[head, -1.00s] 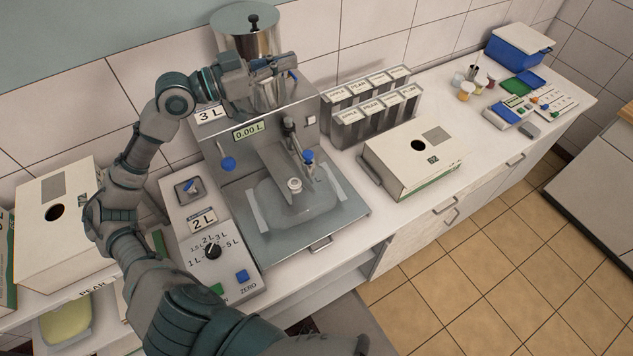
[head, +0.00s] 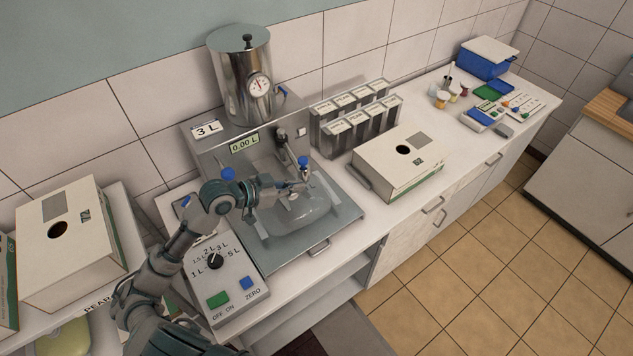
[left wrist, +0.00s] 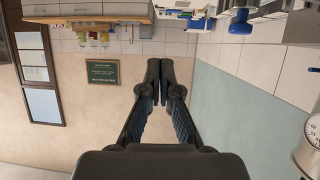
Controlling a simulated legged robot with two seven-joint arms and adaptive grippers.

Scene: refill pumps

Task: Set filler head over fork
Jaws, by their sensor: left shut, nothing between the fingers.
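The filling machine (head: 215,155) stands against the wall with a steel tank on top. What looks like its filler head (head: 281,135), with a dark top and a blue-tipped lever (head: 303,160), is on the machine's front. I cannot make out the fork; my gripper covers part of that area. A clear bag (head: 315,218) lies on the steel tray (head: 350,205), its spout hidden. My left gripper (head: 303,187) is shut and empty, low over the bag's spout end, just below the lever. In the left wrist view its fingertips (left wrist: 164,62) meet with nothing between them. My right gripper is not in view.
The control box (head: 232,290) with dial and buttons stands at the front left. An open-holed carton (head: 385,180) and several labelled steel holders (head: 340,145) stand right of the machine. Another carton (head: 85,225) is at the left. The counter's far right holds small jars and trays.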

